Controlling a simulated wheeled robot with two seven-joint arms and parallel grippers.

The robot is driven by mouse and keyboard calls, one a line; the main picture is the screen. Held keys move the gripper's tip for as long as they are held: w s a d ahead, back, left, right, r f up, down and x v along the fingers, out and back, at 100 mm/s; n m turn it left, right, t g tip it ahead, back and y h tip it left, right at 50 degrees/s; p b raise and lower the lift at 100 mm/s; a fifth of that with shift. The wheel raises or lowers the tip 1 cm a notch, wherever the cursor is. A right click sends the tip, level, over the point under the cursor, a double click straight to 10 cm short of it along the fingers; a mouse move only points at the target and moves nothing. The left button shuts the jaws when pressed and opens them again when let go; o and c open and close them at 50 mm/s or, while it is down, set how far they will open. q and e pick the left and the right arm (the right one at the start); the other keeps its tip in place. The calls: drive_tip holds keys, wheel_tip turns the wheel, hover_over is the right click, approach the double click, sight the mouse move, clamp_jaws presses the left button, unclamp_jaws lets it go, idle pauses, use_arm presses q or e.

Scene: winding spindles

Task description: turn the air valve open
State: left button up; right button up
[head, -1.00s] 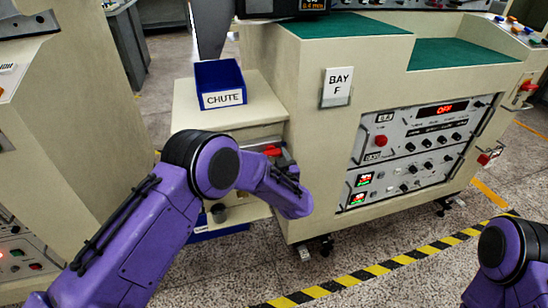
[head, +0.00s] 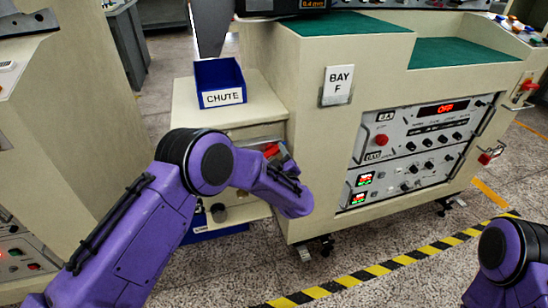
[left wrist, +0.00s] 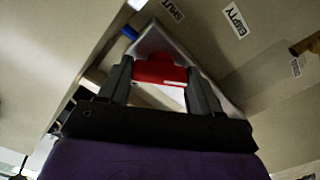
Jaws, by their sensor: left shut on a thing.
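The air valve's red handle (head: 271,150) shows at the front of the cream cabinet below the CHUTE bin, and it is tilted. In the left wrist view the red handle (left wrist: 160,72) lies between the two dark fingers of my left gripper (left wrist: 158,80), which is shut on it. In the head view my left gripper (head: 287,165) is mostly hidden behind my purple forearm. A SHUT label (left wrist: 172,10) is on the panel near the handle. The rest of the valve is hidden. My right gripper is out of view.
A blue CHUTE bin (head: 220,82) stands on the cabinet top. A dark round knob (head: 218,212) is below the handle.

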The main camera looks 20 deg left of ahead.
use_arm(q)
drive_tip(key=n+b, duration=0.1)
drive_tip(key=n, duration=0.4)
drive_tip(key=shift+f+n, duration=0.1)
drive_tip(key=shift+n, duration=0.2)
drive_tip(key=n+b, duration=0.1)
drive_tip(key=n, duration=0.2)
drive_tip(key=shift+n+b, duration=0.6)
drive_tip(key=shift+n, duration=0.6)
drive_tip(key=o, duration=1.1)
drive_tip(key=shift+c, duration=0.2)
drive_tip(key=v, duration=1)
drive_tip(key=shift+s+d+p, duration=0.25)
drive_tip(key=shift+p, duration=0.15)
